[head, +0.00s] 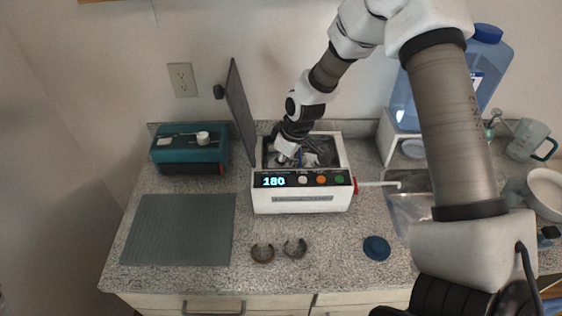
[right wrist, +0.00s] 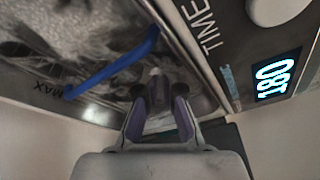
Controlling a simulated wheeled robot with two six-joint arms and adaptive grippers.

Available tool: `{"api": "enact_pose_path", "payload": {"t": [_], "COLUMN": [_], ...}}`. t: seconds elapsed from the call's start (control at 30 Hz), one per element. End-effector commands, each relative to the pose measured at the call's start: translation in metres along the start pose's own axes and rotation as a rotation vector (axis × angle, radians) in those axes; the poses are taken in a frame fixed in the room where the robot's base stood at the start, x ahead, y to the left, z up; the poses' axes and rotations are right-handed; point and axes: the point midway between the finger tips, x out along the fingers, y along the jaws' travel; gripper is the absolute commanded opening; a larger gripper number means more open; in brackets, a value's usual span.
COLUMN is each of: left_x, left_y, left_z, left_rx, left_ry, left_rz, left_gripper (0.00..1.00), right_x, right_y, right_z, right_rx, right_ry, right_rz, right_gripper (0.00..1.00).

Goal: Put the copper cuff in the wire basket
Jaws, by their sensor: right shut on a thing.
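Two open cuffs lie on the counter in front of the white cleaner: a brown, coppery one (head: 262,253) and a greyer brown one (head: 295,248). I cannot tell for sure which is the copper cuff. My right gripper (head: 287,150) reaches down into the open tank at its left side; it also shows in the right wrist view (right wrist: 160,115). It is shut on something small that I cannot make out. A blue bar (right wrist: 115,65), perhaps the wire basket's handle, crosses the tank beside the fingers. The basket itself is hard to make out. My left gripper is not in view.
The cleaner (head: 302,202) shows 180, and its dark lid (head: 240,112) stands open at the left. A teal box (head: 190,150), grey mat (head: 180,230) and blue round piece (head: 376,248) are on the counter. A water jug (head: 487,65) stands at right.

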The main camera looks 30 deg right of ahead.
Motion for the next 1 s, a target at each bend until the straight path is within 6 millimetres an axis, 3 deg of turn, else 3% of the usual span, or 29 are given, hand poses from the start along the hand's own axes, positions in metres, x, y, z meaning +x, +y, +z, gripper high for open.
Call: {"api": "enact_pose_path", "payload": {"t": [0.07,0.1,0.37,0.53,1.0], "left_x": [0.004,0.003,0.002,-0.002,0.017], "left_y": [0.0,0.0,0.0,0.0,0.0], "left_z": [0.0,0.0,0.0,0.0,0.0], "left_rx": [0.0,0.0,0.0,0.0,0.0], "left_ry": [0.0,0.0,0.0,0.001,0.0], "left_rz": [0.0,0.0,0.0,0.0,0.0], "left_gripper": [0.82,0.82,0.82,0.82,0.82], "right_x": [0.004,0.003,0.003,-0.01,-0.113], "right_y": [0.0,0.0,0.0,0.0,0.0], "right_z": [0.001,0.001,0.001,-0.001,-0.001], "right_rx": [0.0,0.0,0.0,0.0,0.001], "right_ry": [0.0,0.0,0.0,0.003,0.004], "right_rz": [0.0,0.0,0.0,-0.001,0.001], "right_gripper": [0.0,0.16,0.17,0.17,0.17]}}
